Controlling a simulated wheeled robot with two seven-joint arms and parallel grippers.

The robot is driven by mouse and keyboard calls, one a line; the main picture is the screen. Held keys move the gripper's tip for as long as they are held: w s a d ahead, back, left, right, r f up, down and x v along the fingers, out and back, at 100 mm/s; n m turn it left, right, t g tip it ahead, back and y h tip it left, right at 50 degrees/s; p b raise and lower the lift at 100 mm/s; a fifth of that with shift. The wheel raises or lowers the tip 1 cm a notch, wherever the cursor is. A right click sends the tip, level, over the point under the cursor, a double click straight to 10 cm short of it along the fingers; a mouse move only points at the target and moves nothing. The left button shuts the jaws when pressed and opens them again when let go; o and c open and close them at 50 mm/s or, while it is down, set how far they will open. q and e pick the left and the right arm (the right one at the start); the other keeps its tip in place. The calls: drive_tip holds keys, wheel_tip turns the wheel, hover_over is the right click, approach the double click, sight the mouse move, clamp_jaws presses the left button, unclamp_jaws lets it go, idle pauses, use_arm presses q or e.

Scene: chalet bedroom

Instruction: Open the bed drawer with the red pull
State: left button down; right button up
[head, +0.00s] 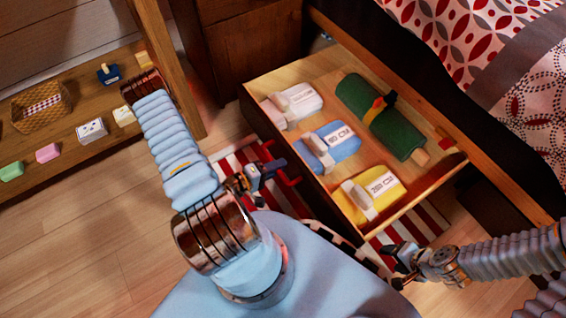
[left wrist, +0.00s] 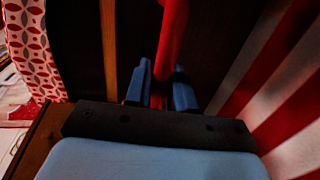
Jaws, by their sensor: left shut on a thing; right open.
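The bed drawer (head: 262,130) stands pulled out from under the bed in the head view, its inside showing. The red pull (head: 291,179) is on its dark front, partly hidden by my left gripper (head: 268,172). That gripper is shut on the red pull. In the left wrist view the pull (left wrist: 173,40) runs as a red bar down between the blue fingers of the left gripper (left wrist: 160,92). My right gripper (head: 402,264) is open and empty, low beyond the drawer's near corner.
The drawer holds white, blue (head: 328,146) and yellow (head: 370,194) labelled bundles and a green roll (head: 380,116). The bed (head: 480,50) is at upper right. A shelf with a basket (head: 40,106) and small items is left. A red-and-white striped rug (head: 228,166) lies below.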

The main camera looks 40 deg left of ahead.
use_arm(q)
drive_tip(key=shift+s+a, duration=0.3)
drive_tip(key=shift+s, duration=0.4)
use_arm(e)
drive_tip(key=shift+s+a, duration=0.1)
drive_tip(key=shift+s, duration=0.25)
use_arm(q)
drive_tip(key=c, duration=1.1)
unclamp_jaws()
drive_tip(key=p+v, duration=0.2)
drive_tip(key=v, duration=1.1)
drive_tip(key=shift+s, duration=0.4)
use_arm(e)
wheel_tip(320, 180, up, 2)
drive_tip(key=shift+r, duration=0.1)
